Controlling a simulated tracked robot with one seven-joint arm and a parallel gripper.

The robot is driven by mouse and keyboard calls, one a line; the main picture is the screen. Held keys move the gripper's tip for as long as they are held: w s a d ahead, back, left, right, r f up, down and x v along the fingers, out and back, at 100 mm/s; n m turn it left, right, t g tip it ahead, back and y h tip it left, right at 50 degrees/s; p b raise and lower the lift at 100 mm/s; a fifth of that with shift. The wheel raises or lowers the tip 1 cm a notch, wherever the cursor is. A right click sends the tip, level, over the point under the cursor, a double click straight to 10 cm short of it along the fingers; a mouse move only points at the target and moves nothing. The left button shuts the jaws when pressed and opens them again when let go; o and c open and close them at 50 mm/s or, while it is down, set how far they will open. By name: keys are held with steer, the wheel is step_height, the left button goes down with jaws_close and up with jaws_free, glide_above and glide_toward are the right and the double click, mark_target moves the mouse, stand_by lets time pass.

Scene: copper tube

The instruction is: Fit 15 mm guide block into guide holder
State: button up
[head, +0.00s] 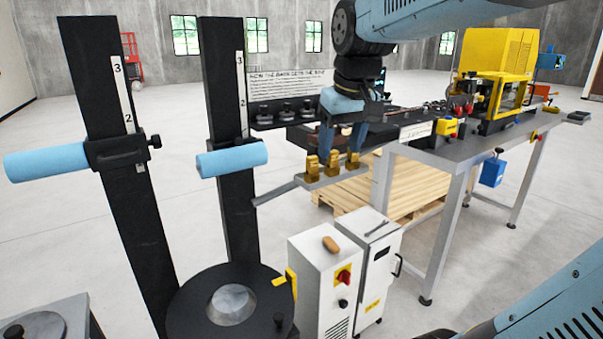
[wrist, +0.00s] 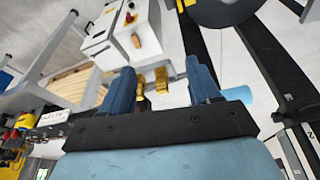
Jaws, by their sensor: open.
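Several small brass-coloured guide blocks (head: 312,167) stand upright in a row on a narrow grey shelf (head: 340,179) in the middle of the head view. Which one is the 15 mm block cannot be read. My gripper (head: 341,151) points down over the row, its blue fingers spread and open. In the wrist view my gripper (wrist: 160,68) has two brass blocks (wrist: 162,81) showing in the gap between its fingers; whether the fingers touch any block cannot be told. I cannot pick out the guide holder with certainty.
Two black posts (head: 226,130) with light blue rollers (head: 232,160) stand at left, above a black round base (head: 200,318). A black rack (head: 285,117) with knobs is behind the blocks. White cabinets (head: 325,280) stand below. A bench (head: 480,145) with a yellow machine (head: 497,60) is at right.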

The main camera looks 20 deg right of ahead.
steer(key=w+r+n+g, duration=0.1)
steer(key=w+r, duration=0.1)
steer(key=w, duration=0.6)
steer(key=n+g, duration=0.1)
steer(key=g, duration=0.1)
glide_above(312, 157)
steer(key=f, duration=0.9)
steer(key=shift+a, duration=0.2)
steer(key=shift+d+f, duration=0.15)
steer(key=shift+f, duration=1.15)
steer(key=shift+d+f, duration=0.1)
steer(key=shift+f, duration=1.2)
jaws_close()
